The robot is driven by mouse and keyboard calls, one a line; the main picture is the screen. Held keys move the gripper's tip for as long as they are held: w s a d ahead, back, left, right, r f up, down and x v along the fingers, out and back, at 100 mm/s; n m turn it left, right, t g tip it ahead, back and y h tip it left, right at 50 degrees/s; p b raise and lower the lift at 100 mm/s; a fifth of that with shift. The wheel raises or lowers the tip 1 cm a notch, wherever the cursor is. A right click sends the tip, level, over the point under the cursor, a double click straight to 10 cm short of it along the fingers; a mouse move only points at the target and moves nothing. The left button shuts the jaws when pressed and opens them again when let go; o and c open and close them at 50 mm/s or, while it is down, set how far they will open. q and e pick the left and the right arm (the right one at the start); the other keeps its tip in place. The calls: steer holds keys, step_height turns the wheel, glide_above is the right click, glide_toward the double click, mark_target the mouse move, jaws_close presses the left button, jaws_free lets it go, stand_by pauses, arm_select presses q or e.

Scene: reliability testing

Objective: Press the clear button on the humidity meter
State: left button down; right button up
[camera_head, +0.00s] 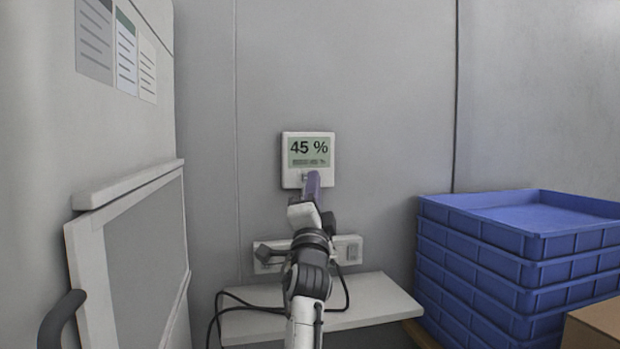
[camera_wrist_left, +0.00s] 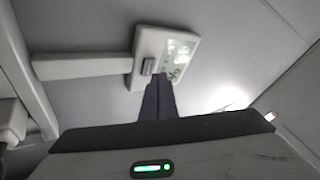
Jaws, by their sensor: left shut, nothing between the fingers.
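The humidity meter (camera_head: 308,149) is a white square unit on the grey wall, with a green display reading "45 %". It also shows in the left wrist view (camera_wrist_left: 180,44), with a small grey button (camera_wrist_left: 148,66) on its face. I cannot read a label on that button. My left gripper (camera_head: 311,178) is shut and empty, its dark fingers pointing up at the meter's lower part and covering some of it. In the left wrist view the fingertips (camera_wrist_left: 157,84) are just below the button. I cannot tell whether they touch. My right gripper is not in view.
A white power strip (camera_head: 349,249) is on the wall below the meter, with a plug and black cables (camera_head: 230,294). A white shelf (camera_head: 372,298) is under it. Stacked blue crates (camera_head: 480,262) and a cardboard box (camera_head: 598,326) stand right. A white cabinet (camera_head: 125,200) stands left.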

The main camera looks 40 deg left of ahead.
arm_select(q)
steer(key=s+d+p, duration=0.1)
steer(key=s+d, duration=0.2)
steer(key=shift+s+d, duration=0.1)
steer(key=shift+d, duration=0.25)
stand_by(0.3)
stand_by(0.5)
steer(key=shift+f, duration=0.1)
